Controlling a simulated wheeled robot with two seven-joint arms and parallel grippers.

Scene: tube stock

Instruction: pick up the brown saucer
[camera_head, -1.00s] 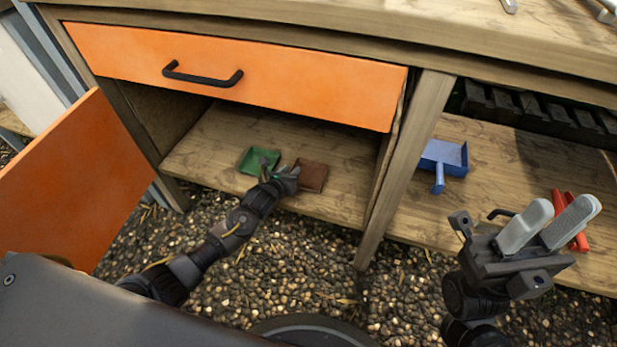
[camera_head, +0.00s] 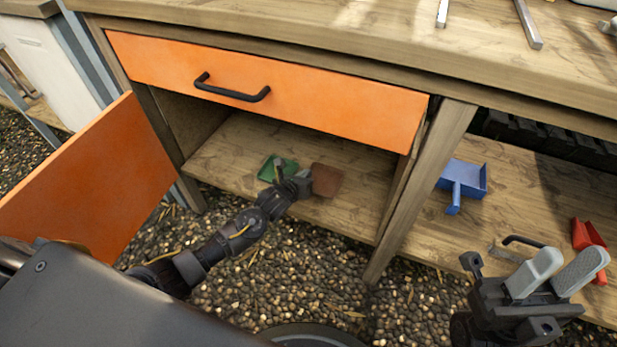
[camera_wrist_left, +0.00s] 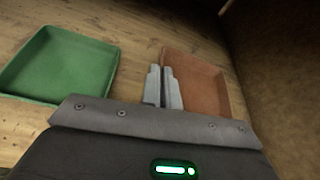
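The brown saucer (camera_head: 328,180), a square shallow tray, is on the lower shelf inside the cabinet; it also shows in the left wrist view (camera_wrist_left: 198,82). My left gripper (camera_head: 304,180) is at its left edge. In the left wrist view its fingers (camera_wrist_left: 163,88) are close together with the saucer's left rim between them, though the fingers partly hide the contact. I cannot tell whether the saucer is clear of the shelf. My right gripper (camera_head: 558,272) is open and empty at the lower right, in front of the right-hand shelf.
A green tray (camera_head: 280,170) lies just left of the brown saucer, also in the left wrist view (camera_wrist_left: 62,65). A blue scoop (camera_head: 463,178) and a red object (camera_head: 588,234) are on the right-hand shelf. The orange door (camera_head: 95,175) stands open; the orange drawer (camera_head: 330,96) hangs above.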

